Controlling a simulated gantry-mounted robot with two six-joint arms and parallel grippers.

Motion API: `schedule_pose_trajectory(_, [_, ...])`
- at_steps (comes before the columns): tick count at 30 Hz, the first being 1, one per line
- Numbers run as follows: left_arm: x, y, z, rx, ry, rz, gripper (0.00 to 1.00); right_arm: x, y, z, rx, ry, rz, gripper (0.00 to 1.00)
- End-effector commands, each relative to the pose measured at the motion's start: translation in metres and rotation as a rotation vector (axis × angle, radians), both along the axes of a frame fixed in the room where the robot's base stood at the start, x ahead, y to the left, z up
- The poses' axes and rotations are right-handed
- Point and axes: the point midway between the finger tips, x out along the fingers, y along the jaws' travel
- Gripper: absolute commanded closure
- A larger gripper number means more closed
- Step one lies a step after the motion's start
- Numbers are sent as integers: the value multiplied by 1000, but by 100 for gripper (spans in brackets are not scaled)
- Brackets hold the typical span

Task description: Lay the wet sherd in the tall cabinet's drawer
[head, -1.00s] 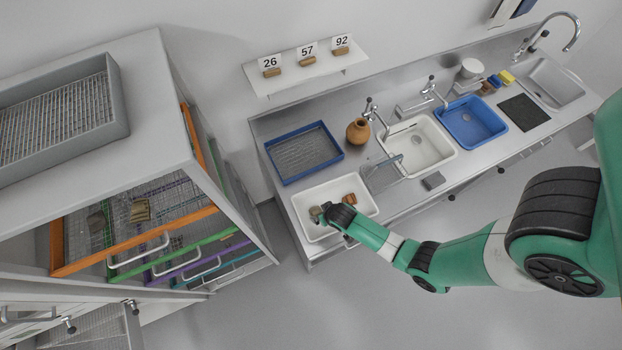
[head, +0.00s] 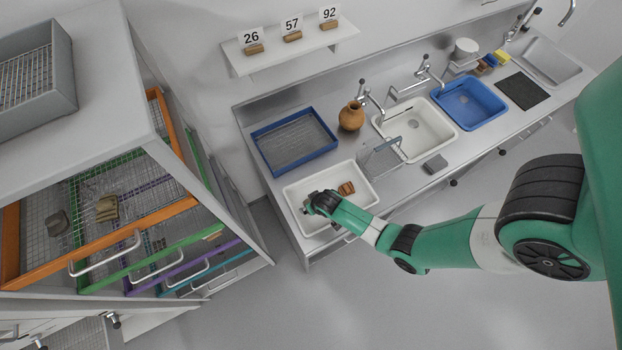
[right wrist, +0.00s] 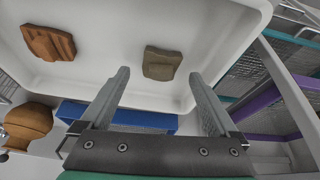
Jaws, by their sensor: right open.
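My right gripper (head: 312,205) is over the left part of a white basin (head: 368,168) on the counter. In the right wrist view its fingers (right wrist: 159,74) are open, with a grey-olive sherd (right wrist: 162,63) in line with the gap between the tips; I cannot tell whether they touch it. A reddish-brown ridged sherd (head: 346,188) lies apart in the same basin and also shows in the wrist view (right wrist: 48,42). The tall cabinet (head: 110,90) has an orange-framed mesh drawer (head: 95,258) pulled out, holding a dark grey sherd (head: 57,222) and a tan sherd (head: 107,207). Which sherd is wet is unclear.
A blue mesh tray (head: 294,142), a clay jar (head: 351,116), a white sink (head: 419,128) and a blue basin (head: 470,103) are along the counter. A wall shelf (head: 290,50) holds cards 26, 57 and 92. Green, purple and blue drawer fronts sit below the orange one.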

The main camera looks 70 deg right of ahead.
Motion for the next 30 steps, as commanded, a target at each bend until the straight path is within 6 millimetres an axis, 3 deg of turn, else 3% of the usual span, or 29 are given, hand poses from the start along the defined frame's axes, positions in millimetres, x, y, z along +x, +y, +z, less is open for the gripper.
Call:
schedule_pose_trajectory(1, [0, 0, -15, 0, 0, 0, 12, 3, -3, -16, 0, 0, -1, 4])
schedule_pose_trajectory(2, [0, 0, -18, 0, 1, 0, 12, 4, -4, -19, 0, 1, -1, 4])
schedule_pose_trajectory(10, [0, 0, -15, 0, 0, 0, 12, 5, -5, -17, 0, 0, 0, 6])
schedule_pose_trajectory(25, [0, 0, -15, 0, 0, 0, 12, 5, -5, -17, 0, 0, 0, 96])
schedule_pose_trajectory(30, [0, 0, -15, 0, 0, 0, 12, 5, -5, -17, 0, 0, 0, 96])
